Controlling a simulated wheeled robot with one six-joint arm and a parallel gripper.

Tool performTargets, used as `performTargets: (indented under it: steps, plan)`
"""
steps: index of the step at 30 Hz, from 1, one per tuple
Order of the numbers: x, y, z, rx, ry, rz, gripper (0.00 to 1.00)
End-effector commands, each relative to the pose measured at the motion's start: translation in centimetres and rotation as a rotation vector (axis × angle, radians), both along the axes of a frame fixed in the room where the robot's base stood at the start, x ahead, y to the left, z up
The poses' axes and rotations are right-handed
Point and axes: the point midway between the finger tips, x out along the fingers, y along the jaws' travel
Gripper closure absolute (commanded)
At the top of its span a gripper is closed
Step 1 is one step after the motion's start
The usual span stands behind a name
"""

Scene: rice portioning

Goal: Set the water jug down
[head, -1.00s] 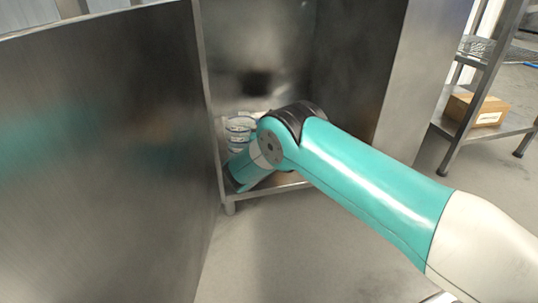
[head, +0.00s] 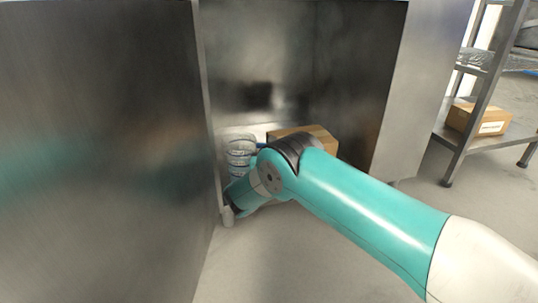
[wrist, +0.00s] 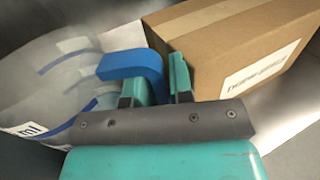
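The water jug (wrist: 45,85) is clear with printed markings and has a blue handle (wrist: 130,64); it fills the left of the wrist view. My gripper (wrist: 160,88) has its two teal fingers on either side of the handle's lower part and appears closed on it. In the head view the jug (head: 240,152) shows inside the metal cabinet, left of a cardboard box, partly behind my arm. My fingertips are hidden there by the arm. The jug's base is hidden, so I cannot tell whether it touches the surface.
The cardboard box (wrist: 235,45) stands close to the right of my gripper; it also shows in the head view (head: 318,138). The cabinet's left wall (head: 100,150) is near the jug. A rack with another box (head: 478,120) stands at the far right.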

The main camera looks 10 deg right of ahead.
Motion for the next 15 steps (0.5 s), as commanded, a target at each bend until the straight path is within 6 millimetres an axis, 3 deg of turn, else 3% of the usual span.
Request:
performTargets:
  steps: [7,15]
  plan:
    - [-2.1,1.0,0.4,-0.004,0.004,0.002,0.79]
    - [-8.4,3.6,0.4,-0.006,0.006,0.005,0.79]
